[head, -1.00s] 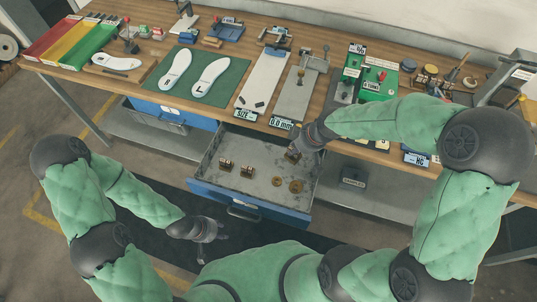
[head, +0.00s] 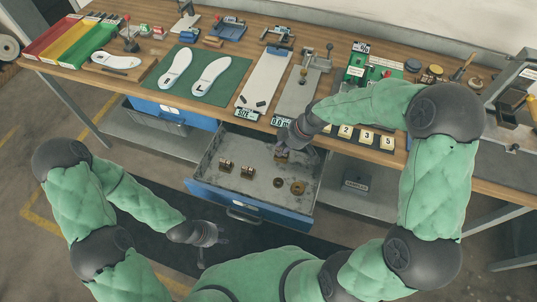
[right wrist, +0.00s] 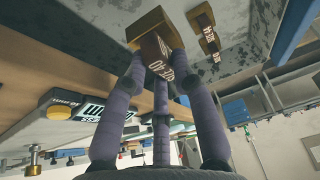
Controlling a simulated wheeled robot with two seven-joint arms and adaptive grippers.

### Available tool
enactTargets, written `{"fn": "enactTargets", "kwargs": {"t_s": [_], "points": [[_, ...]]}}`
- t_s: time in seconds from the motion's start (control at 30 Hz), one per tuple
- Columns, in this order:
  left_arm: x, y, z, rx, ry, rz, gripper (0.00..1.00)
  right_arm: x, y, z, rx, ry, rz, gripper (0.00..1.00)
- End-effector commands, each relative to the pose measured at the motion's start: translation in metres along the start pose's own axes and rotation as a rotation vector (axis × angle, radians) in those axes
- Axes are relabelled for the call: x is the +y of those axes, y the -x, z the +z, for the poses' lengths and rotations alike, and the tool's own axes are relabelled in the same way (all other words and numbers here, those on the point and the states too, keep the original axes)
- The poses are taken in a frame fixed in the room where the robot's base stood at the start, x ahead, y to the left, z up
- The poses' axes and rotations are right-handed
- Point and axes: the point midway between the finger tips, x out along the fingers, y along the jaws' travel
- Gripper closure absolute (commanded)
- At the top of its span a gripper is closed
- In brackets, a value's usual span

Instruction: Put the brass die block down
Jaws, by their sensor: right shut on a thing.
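My right gripper (head: 287,148) is shut on the brass die block (head: 281,157), inside the open drawer (head: 255,213) near its back right. In the right wrist view the brass die block (right wrist: 153,47) sits between the fingertips (right wrist: 154,72), with lettering on its dark face. It is close to the drawer's grey floor; I cannot tell if it touches. A second lettered brass block (right wrist: 203,24) shows beside it there. My left gripper (head: 210,240) hangs low in front of the drawer, too small to read.
Two round brass pieces (head: 297,187) lie in the drawer's right part. The drawer's front middle is bare. The workbench (head: 140,75) edge overhangs the back of the drawer.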

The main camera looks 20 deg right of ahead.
Motion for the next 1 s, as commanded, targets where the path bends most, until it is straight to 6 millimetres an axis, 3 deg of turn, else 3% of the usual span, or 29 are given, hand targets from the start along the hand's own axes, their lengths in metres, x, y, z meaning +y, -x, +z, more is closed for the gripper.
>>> {"fn": "enactTargets", "kwargs": {"t_s": [0.07,0.3,0.67,0.83,1.0], "points": [[-0.002,-0.005,0.000,0.000,0.000,0.000,0.60,0.004,-0.016,-0.013,0.000,0.005,0.000,1.00],[-0.006,-0.016,-0.001,0.000,0.000,0.000,0.60,0.012,-0.061,-0.024,0.000,0.001,0.000,1.00],[-0.008,-0.022,-0.001,0.000,0.000,0.000,0.60,0.017,-0.087,-0.032,0.000,0.002,0.001,1.00],[-0.012,-0.034,-0.001,0.000,0.000,0.000,0.60,0.017,-0.110,-0.021,0.000,-0.002,0.001,1.00],[-0.012,-0.034,-0.001,0.000,0.000,0.000,0.60,0.018,-0.112,-0.020,0.001,-0.001,0.004,1.00]]}}
